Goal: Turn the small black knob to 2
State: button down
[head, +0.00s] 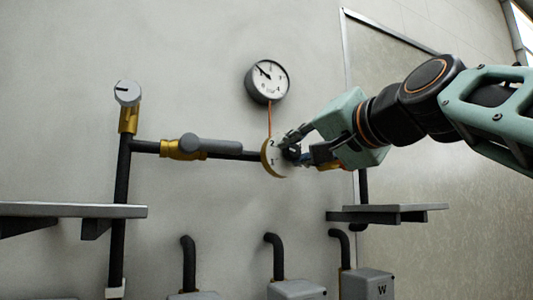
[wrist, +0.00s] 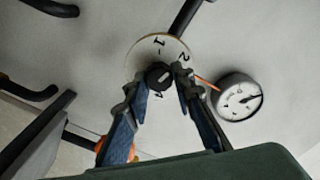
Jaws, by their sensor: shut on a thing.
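The small black knob (head: 291,153) sits at the middle of a pale round dial plate (head: 270,162) on a dark wall pipe. Figures 1 and 2 show on the plate in the head view. In the wrist view the knob (wrist: 158,74) lies between my fingertips, and the plate (wrist: 146,46) shows 1, 2 and part of a figure that looks like 4. A small light mark shows on the knob, but I cannot tell which figure it points to. My gripper (head: 297,149) is shut on the knob, one finger on each side; it also shows in the wrist view (wrist: 161,80).
A pressure gauge (head: 267,81) hangs above the dial. Shelves (head: 75,210) (head: 390,212) stick out on both sides below. Grey boxes (head: 296,290) stand underneath.

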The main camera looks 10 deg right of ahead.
jog(key=shift+m, duration=1.3)
jog(key=c, duration=1.7)
grip_release()
jog(key=shift+o, duration=0.2)
jog(key=shift+s+d, duration=0.1)
jog(key=v, duration=1.2)
